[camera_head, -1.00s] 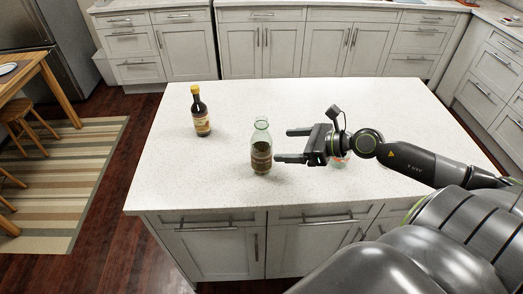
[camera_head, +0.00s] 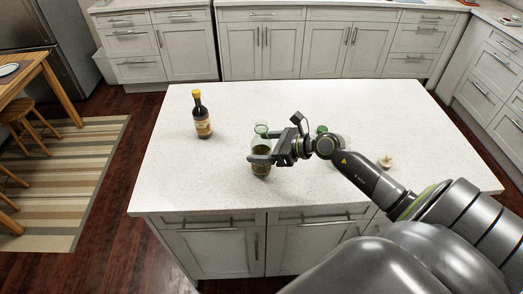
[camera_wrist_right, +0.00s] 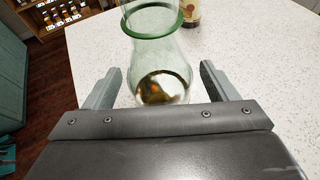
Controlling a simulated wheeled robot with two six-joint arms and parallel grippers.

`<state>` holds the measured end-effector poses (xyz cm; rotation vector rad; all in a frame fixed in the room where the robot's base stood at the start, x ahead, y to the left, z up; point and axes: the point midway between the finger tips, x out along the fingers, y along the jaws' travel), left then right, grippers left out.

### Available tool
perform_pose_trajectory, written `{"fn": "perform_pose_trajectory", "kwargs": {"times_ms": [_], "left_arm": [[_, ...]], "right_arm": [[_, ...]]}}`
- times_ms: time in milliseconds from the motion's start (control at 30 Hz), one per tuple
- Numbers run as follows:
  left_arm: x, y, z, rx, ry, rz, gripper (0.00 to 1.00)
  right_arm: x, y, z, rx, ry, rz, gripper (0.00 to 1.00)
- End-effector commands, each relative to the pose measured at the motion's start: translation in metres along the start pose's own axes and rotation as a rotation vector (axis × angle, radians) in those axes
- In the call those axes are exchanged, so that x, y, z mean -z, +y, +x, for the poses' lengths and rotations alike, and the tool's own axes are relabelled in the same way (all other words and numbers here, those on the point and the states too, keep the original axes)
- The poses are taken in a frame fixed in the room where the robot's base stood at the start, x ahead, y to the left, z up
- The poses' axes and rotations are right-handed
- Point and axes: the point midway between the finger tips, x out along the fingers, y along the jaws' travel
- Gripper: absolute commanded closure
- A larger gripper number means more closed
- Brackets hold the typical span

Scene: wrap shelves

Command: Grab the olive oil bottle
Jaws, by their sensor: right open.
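In the right wrist view the green bottle (camera_wrist_right: 158,50) rises between the two open fingers (camera_wrist_right: 162,86), with a gap visible on each side. Whether a finger touches it, I cannot tell. My left gripper is not in view.
A dark bottle with a yellow cap (camera_head: 202,116) stands to the left on the counter (camera_head: 190,170). A green-topped item (camera_head: 322,130) is partly hidden behind my right arm. A small pale item (camera_head: 387,161) stands right of the arm. The counter's left part is mostly clear.

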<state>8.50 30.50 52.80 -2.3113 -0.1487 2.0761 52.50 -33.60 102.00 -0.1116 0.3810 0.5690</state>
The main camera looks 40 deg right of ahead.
Motion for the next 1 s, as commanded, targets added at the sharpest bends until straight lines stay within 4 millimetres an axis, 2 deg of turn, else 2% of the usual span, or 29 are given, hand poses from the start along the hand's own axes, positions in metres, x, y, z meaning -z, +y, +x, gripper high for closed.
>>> {"fn": "perform_pose_trajectory", "kwargs": {"times_ms": [33,200,500,567,1000], "left_arm": [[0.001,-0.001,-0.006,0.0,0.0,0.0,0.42],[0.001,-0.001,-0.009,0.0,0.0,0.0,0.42],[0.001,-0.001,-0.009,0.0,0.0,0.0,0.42],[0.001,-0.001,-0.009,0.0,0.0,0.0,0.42],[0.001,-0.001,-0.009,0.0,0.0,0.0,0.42]], "right_arm": [[-0.004,0.0,0.006,-0.001,-0.003,0.003,0.21],[-0.002,-0.001,0.021,0.0,-0.001,0.001,0.21],[0.0,0.0,0.024,0.0,0.001,-0.002,0.21],[0.0,0.0,0.024,0.0,0.001,-0.001,0.27],[0.0,0.0,0.024,0.0,0.001,-0.001,0.85]]}}
